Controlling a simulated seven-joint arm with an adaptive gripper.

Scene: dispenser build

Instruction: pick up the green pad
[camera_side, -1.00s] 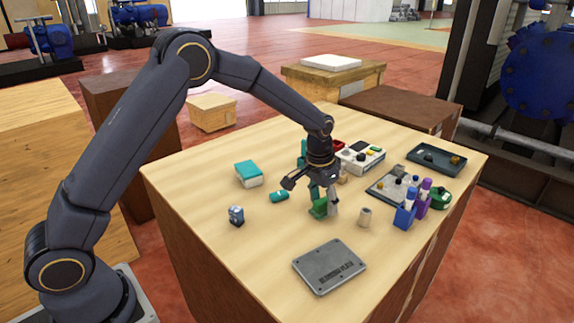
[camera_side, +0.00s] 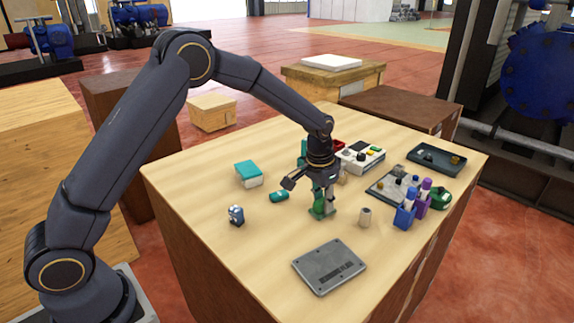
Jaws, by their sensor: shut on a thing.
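The green pad (camera_side: 319,209) is a small green block low on the wooden table, near its middle. My gripper (camera_side: 323,211) points down over it and is shut on it. The fingers hide part of the pad. I cannot tell whether it still touches the table.
A grey plate (camera_side: 329,267) lies in front. A small beige cylinder (camera_side: 365,217) stands just right of my gripper, with blue (camera_side: 404,217) and purple (camera_side: 422,205) holders further right. A teal-topped box (camera_side: 249,174), a teal piece (camera_side: 279,196) and a small blue-grey part (camera_side: 236,215) are to the left.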

